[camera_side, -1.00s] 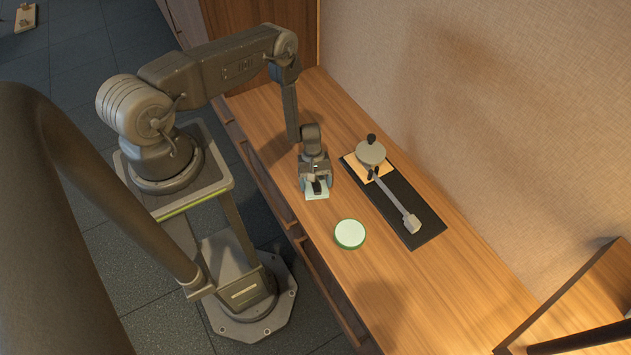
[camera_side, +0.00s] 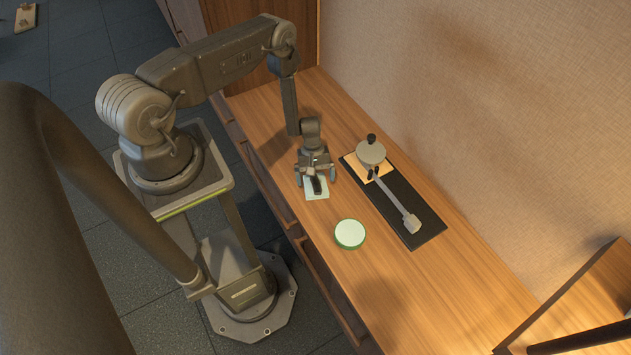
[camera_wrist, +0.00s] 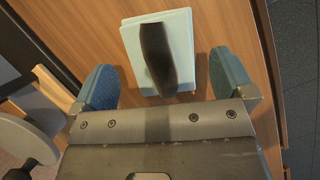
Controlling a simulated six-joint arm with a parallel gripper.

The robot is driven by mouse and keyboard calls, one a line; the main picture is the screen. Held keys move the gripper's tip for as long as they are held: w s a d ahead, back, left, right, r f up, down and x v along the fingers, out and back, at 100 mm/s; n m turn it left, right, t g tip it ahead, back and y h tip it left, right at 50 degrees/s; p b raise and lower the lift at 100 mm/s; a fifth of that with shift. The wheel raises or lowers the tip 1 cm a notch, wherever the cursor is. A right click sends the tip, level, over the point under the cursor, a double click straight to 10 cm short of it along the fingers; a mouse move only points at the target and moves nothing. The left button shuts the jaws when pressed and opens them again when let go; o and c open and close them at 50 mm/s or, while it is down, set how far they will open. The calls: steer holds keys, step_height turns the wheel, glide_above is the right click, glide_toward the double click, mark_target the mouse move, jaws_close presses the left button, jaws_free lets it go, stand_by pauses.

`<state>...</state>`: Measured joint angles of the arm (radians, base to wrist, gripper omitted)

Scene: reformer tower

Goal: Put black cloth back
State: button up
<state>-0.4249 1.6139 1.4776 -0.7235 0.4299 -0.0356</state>
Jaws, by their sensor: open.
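The black cloth (camera_wrist: 157,57) is a dark, narrow folded piece lying on a pale blue-green square pad (camera_wrist: 182,24). It shows small in the side view (camera_side: 317,186), just below my gripper (camera_side: 315,178). In the wrist view my gripper (camera_wrist: 163,88) has its two blue fingertips spread wide, one on each side of the pad. The cloth lies between and ahead of the fingertips, with nothing gripped. The pad (camera_side: 313,195) lies on the wooden counter in the side view, partly hidden by my gripper.
A black mat (camera_side: 410,205) to the right holds a grey lever device (camera_side: 370,153) with a long arm. A round green-rimmed white disc (camera_side: 350,233) sits nearer the front. The wooden counter (camera_side: 400,290) is clear at lower middle. A wall (camera_side: 480,110) stands behind.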

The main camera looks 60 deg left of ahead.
steer(key=w+a+r+m+t+y, duration=0.1)
steer(key=w+r+m, duration=0.15)
steer(key=r, duration=1.05)
steer(key=w+a+r+m, duration=0.1)
steer(key=w+r, duration=0.3)
steer(key=r, duration=0.8)
steer(key=s+d+r+m+t+y, duration=0.1)
steer(key=d+r+m, duration=0.15)
steer(key=r, duration=0.65)
steer(key=d+r+m+t+y, duration=0.1)
steer(key=d+r, duration=0.2)
steer(key=r, duration=0.5)
steer(key=s+d+r+m+t, duration=0.1)
steer(key=s+d+r+m, duration=0.1)
steer(key=s+d+r, duration=0.3)
steer(key=s+d+r+m+t, duration=0.1)
steer(key=s+r, duration=0.3)
steer(key=r, duration=0.3)
steer(key=s+d+r+m+t, duration=0.1)
steer(key=s+r, duration=0.1)
steer(key=s, duration=0.3)
steer(key=s+d+r+m+t+y, duration=0.1)
steer(key=s+r+m, duration=0.1)
steer(key=s, duration=0.4)
steer(key=shift+s+r, duration=0.25)
steer(key=shift+r, duration=0.2)
